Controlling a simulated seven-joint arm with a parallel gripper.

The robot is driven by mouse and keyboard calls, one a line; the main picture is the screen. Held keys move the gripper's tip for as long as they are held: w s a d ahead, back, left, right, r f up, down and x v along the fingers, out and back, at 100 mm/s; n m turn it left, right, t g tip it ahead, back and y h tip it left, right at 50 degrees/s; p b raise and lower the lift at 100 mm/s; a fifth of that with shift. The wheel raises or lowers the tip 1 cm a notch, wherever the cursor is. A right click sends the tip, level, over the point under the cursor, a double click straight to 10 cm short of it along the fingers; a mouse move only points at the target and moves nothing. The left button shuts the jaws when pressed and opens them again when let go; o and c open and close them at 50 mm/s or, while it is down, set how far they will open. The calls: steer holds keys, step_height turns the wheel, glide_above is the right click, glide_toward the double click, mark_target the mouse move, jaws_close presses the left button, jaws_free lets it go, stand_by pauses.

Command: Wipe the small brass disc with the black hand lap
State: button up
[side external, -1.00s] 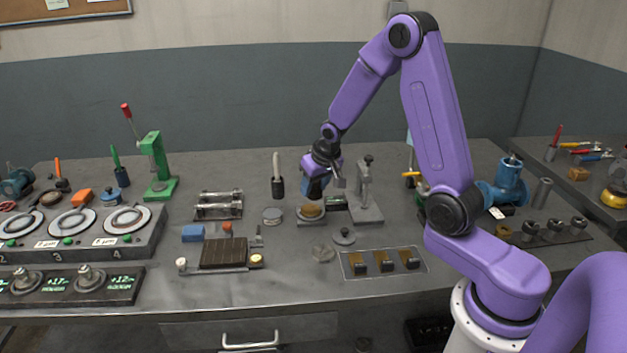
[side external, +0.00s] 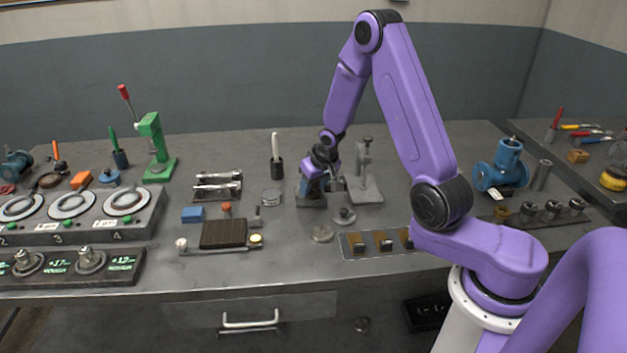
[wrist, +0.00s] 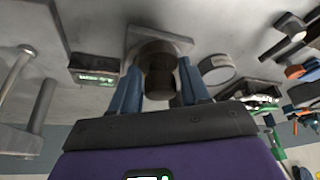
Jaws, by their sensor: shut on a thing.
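My gripper (side external: 313,190) is low over a small grey square plate (side external: 311,204) near the middle of the bench. In the wrist view its blue fingers (wrist: 160,88) are shut on the dark, round handle of the black hand lap (wrist: 159,58). The lap's wider round face is turned towards the plate, which also shows in the wrist view (wrist: 140,36). The small brass disc is hidden behind the lap and gripper. I cannot tell whether the lap touches it.
A grey post stand (side external: 366,187) is close on the right. A round tin (side external: 271,197) is on the left, with a black cup holding a white-handled tool (side external: 277,168) behind it.

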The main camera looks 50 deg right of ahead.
steer(key=shift+w+d+f, duration=0.2)
steer(key=shift+w, duration=0.05)
steer(key=shift+c, duration=0.5)
steer(key=shift+w+d, duration=2.3)
steer(key=shift+d, duration=0.05)
steer(key=shift+s+a, duration=2.55)
steer(key=shift+a, duration=0.05)
steer(key=shift+w+d+r, duration=0.1)
steer(key=shift+w+r, duration=0.05)
steer(key=shift+r, duration=1.35)
steer(key=shift+s+r, duration=0.2)
steer(key=shift+r, duration=2.35)
